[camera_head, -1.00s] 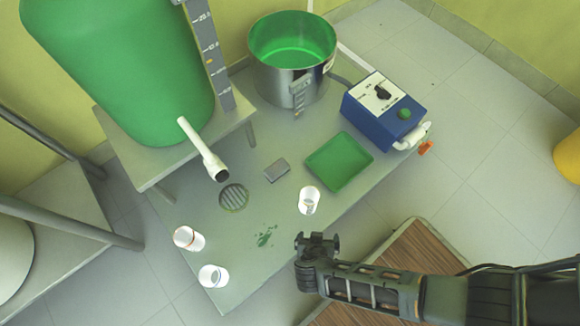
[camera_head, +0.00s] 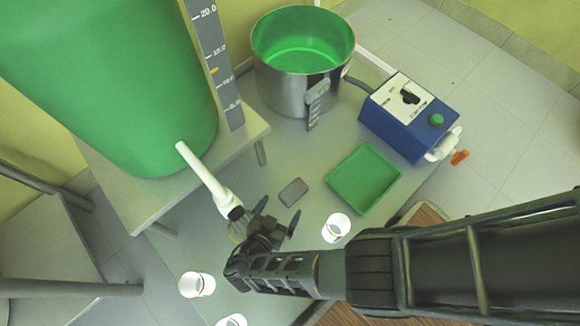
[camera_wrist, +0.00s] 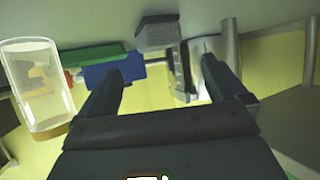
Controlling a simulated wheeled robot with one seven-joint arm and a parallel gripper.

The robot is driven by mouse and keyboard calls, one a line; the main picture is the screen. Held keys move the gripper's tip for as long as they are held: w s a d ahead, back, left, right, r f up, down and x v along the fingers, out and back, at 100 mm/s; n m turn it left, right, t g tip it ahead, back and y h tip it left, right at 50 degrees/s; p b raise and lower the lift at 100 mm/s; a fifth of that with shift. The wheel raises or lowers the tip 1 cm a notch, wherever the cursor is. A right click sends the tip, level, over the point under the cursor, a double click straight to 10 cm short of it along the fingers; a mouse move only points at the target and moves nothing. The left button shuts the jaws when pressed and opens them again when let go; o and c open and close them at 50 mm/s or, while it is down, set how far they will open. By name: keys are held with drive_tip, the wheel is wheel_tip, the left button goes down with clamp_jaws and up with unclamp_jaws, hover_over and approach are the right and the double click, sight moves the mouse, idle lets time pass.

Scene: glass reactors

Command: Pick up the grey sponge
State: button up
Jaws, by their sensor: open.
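The grey sponge (camera_head: 293,192) is a small block lying on the grey table, left of the green tray. My gripper (camera_head: 278,213) is open, its two fingers spread and pointing toward the sponge from the near side, apart from it. In the wrist view, which looks upside down, the sponge (camera_wrist: 158,33) shows against the table surface, above and beyond the gap between my open fingers (camera_wrist: 160,66). Nothing is between the fingers.
A white cup (camera_head: 336,227) stands right of my gripper; two others are at the near left. The green tray (camera_head: 364,179), blue control box (camera_head: 408,117) and steel pot (camera_head: 283,92) stand beyond. A white spout (camera_head: 205,178) hangs close left of my fingers.

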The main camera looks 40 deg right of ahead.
sight(292, 191)
drive_tip(key=b+x, duration=0.1)
drive_tip(key=x, duration=0.6)
drive_tip(key=shift+d, duration=0.15)
drive_tip(key=shift+r, duration=0.1)
drive_tip(key=shift+s, duration=0.1)
drive_tip(key=c, duration=1.2)
drive_tip(key=shift+c, duration=0.2)
